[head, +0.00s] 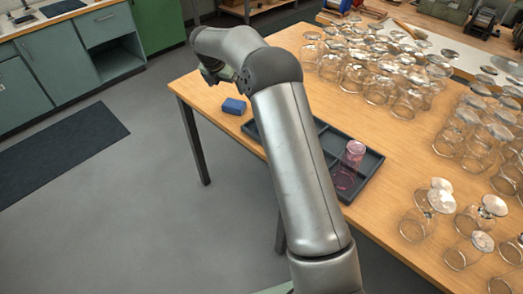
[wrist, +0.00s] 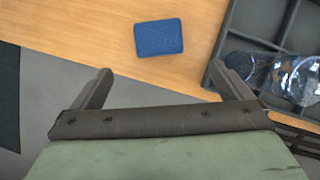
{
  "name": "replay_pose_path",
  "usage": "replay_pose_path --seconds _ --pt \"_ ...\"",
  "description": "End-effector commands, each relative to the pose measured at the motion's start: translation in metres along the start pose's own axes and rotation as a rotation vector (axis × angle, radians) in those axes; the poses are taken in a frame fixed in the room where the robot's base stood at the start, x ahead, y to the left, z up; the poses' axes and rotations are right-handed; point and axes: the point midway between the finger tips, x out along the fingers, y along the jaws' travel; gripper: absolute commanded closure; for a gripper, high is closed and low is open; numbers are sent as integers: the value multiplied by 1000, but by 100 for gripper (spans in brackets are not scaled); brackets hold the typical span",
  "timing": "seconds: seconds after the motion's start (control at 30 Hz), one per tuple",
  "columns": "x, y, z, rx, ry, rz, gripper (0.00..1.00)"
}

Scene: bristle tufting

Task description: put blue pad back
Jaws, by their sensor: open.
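The blue pad (head: 234,106) lies flat on the wooden table near its left end, just left of the dark compartment tray (head: 367,167). In the wrist view the blue pad (wrist: 158,38) lies beyond my open fingers, apart from them. My gripper (wrist: 168,80) is open and empty, with its two dark fingers spread wide. The tray also shows at the upper right of the wrist view (wrist: 243,18), with a clear glass-like object (wrist: 270,75) in it. In the head view my arm hides the middle of the tray, and my fingertips cannot be made out.
A pinkish transparent jar (head: 354,152) stands in the tray's right part. Many glass jars (head: 375,85) with lids crowd the back and right of the table (head: 205,90). The wood around the pad is clear, and the table's front edge is close.

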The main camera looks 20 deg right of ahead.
Motion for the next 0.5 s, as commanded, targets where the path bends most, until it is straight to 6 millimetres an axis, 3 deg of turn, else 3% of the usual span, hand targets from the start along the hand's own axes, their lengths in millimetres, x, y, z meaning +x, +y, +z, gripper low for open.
replay_pose_path --seconds 0.17,0.3,0.5 --pt "-52 -34 -29 286 32 -16 2" --pt "-105 -98 -81 741 79 -65 2" --pt "-154 -210 -180 1478 143 -188 2"
